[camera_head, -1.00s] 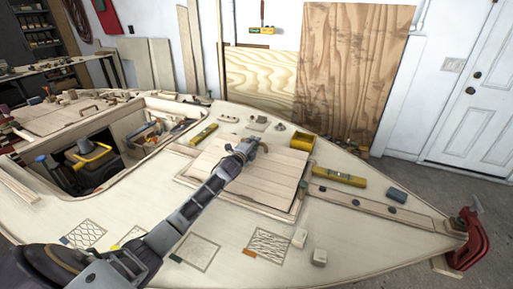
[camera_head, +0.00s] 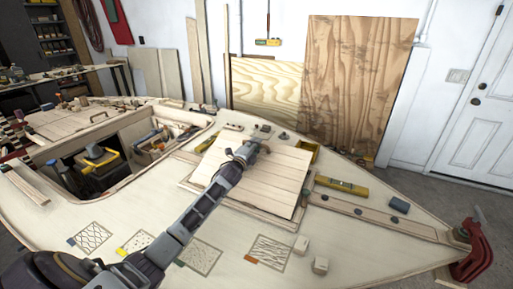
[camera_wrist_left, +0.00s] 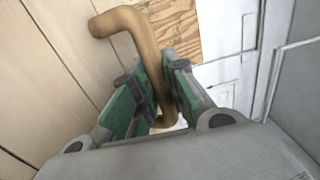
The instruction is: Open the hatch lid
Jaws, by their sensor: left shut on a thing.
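The hatch lid (camera_head: 266,188) is a pale planked wooden panel on the boat's deck. It is tilted up, its far edge raised above the frame (camera_head: 262,219) around the opening. Its brown bent handle (camera_wrist_left: 142,45) is near the lid's far edge; in the head view it shows as a small brown hook (camera_head: 264,147). My left gripper (camera_head: 247,150) reaches over the lid and is shut on the handle. In the left wrist view the green-padded fingers (camera_wrist_left: 154,95) close around the handle's lower arm. My right gripper is in neither view.
An open cockpit (camera_head: 90,165) with tools is at the left. A red clamp (camera_head: 474,245) grips the bow.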

